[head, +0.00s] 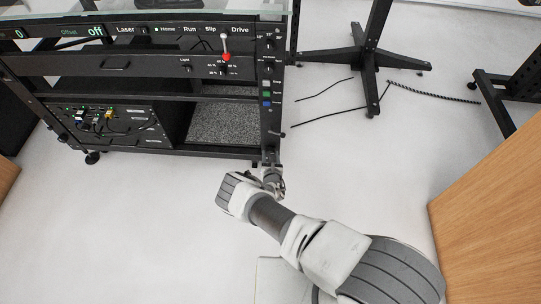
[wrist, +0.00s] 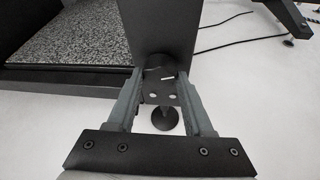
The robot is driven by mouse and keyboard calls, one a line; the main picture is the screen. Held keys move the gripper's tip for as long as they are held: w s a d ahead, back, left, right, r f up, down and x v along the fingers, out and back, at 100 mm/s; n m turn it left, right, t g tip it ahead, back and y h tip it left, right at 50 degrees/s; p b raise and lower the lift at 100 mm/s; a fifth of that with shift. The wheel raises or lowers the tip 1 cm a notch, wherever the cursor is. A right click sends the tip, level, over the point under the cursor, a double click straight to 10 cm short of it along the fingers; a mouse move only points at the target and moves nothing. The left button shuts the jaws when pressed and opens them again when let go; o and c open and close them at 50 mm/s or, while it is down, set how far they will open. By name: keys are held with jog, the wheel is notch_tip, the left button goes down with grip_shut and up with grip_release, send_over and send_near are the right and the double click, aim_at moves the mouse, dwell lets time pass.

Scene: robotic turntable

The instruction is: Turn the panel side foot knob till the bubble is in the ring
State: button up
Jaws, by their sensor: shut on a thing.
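The black rack (head: 150,152) stands at the upper left in the head view, its front panel facing me. My gripper (head: 270,177) is low at the rack's right front corner. In the wrist view my gripper's two fingers (wrist: 161,76) reach to either side of a dark round foot knob (wrist: 160,70) with a small white mark, and are shut on it. Below the knob show a plate with two holes and a round foot pad (wrist: 166,119) on the floor. In the head view my gripper and wrist hide the knob. I cannot make out the bubble or its ring.
A black stand (head: 365,55) with spread legs is at the back right, with dark cables (head: 325,115) on the floor. A wooden panel (head: 495,195) is at the right. The pale floor in front is mostly clear.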

grip_shut()
jog(key=m+y, duration=0.1)
jog(key=m, duration=0.1)
jog(key=shift+w+d+m+y, duration=0.1)
jog(key=shift+d+m+y, duration=0.05)
jog(key=shift+m+y, duration=0.2)
jog(key=shift+m+t+y, duration=0.5)
jog(key=shift+m+y, duration=0.25)
jog(key=shift+m, duration=0.4)
